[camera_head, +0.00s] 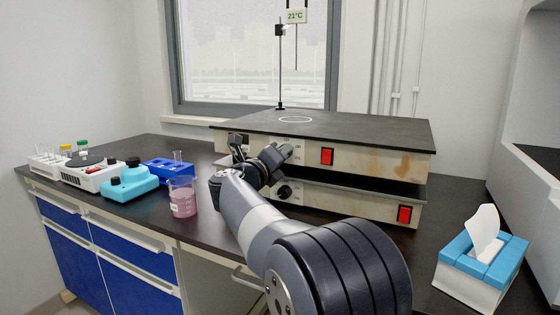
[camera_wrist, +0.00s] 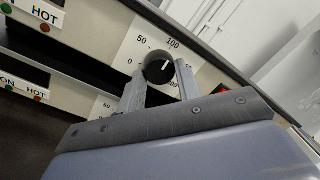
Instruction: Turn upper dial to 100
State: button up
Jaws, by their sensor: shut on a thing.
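The upper dial (camera_wrist: 158,70) is a round dark knob on the beige front of the upper heating unit (camera_head: 380,160). Its printed scale shows 0, 50 and 100 in the wrist view. A short white mark on the knob points up and slightly right, roughly toward the 100. My gripper (camera_wrist: 162,78) is shut on the upper dial, one finger on each side. In the head view my gripper (camera_head: 280,155) is at the upper panel and mostly hides this dial. The lower dial (camera_head: 284,191) is below it, clear of my gripper.
Red switches (camera_head: 327,157) and (camera_head: 404,214) sit to the right on the two stacked units. A beaker of pink liquid (camera_head: 183,200), a teal device (camera_head: 130,182) and a blue rack (camera_head: 168,171) stand left. A tissue box (camera_head: 482,262) stands right.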

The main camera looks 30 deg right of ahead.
jog(key=shift+f+m, duration=0.1)
jog(key=shift+m, duration=0.2)
jog(key=o, duration=1)
jog(key=shift+c, duration=0.2)
jog(key=shift+a, duration=0.1)
jog(key=p+v, duration=0.1)
jog(key=v, duration=0.9)
jog(key=shift+s+a+p, duration=0.2)
jog(key=shift+s+p, duration=0.05)
jog(key=shift+p, duration=0.05)
jog(key=b+x, duration=0.1)
jog(key=x, duration=0.9)
jog(key=shift+w+d, duration=0.25)
jog(key=shift+d, duration=0.1)
